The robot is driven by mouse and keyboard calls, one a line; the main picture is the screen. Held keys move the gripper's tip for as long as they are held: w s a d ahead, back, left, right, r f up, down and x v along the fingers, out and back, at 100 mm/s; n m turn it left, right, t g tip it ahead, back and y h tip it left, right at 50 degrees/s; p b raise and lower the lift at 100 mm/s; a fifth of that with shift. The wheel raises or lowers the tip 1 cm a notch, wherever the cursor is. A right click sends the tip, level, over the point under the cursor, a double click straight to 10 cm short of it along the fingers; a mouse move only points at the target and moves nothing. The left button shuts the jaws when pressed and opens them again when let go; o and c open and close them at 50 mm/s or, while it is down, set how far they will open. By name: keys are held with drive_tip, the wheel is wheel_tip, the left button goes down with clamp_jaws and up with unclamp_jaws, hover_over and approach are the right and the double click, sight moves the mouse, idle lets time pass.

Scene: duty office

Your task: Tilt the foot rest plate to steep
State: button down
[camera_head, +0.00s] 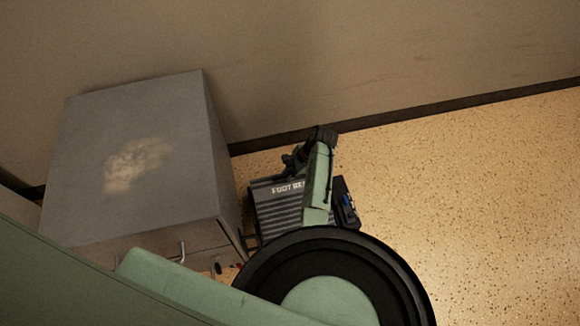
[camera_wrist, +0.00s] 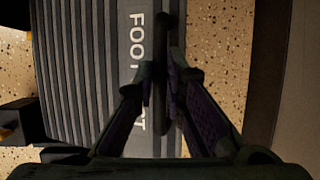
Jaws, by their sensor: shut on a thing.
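The foot rest plate (camera_head: 277,208) is a dark grey ridged panel with white lettering, on the floor beside a grey cabinet. My arm covers its right part in the head view. In the wrist view the plate (camera_wrist: 85,75) fills the left half, its lettering partly behind a finger. My gripper (camera_wrist: 163,78) is shut on a dark narrow bar (camera_wrist: 162,35) along the plate's lettered edge. In the head view my gripper (camera_head: 289,163) is small and dark at the plate's wall-side edge. The exact tilt of the plate is hard to tell.
The grey cabinet (camera_head: 135,160) stands close on the left, with a metal handle (camera_head: 182,252) at its front. The wall (camera_head: 400,60) and its dark skirting (camera_head: 440,108) run behind the foot rest. Speckled floor (camera_head: 470,200) is clear to the right.

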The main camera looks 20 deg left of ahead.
drive_tip(key=shift+s+d, duration=0.15)
drive_tip(key=shift+s, duration=0.1)
drive_tip(key=c, duration=1.7)
unclamp_jaws()
drive_tip(key=shift+d, duration=0.1)
drive_tip(key=shift+o, duration=0.2)
drive_tip(key=shift+w, duration=0.1)
drive_tip(key=v, duration=1.2)
